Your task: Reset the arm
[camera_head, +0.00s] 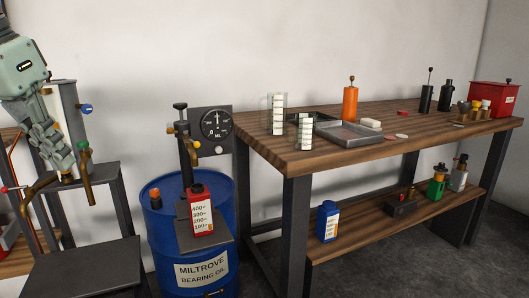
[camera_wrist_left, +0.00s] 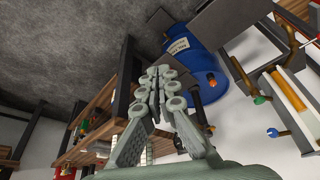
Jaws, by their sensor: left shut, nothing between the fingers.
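My left gripper (camera_head: 62,165) hangs at the left side of the head view, in front of the stand with brass taps. Its fingers are shut and nothing shows between them. In the left wrist view the closed fingers (camera_wrist_left: 157,82) stand in the middle, with the blue drum (camera_wrist_left: 190,55) beyond them. In the head view the drum (camera_head: 160,225) stands to the right of the gripper, apart from it. My right gripper is in neither view.
A red measuring can (camera_head: 201,212) sits on a platform at the drum. The wooden workbench (camera_head: 300,158) stands to the right, with a metal tray (camera_head: 352,139), an orange bottle (camera_head: 350,102) and a red box (camera_head: 494,98). A low dark stand (camera_head: 85,270) is below the gripper.

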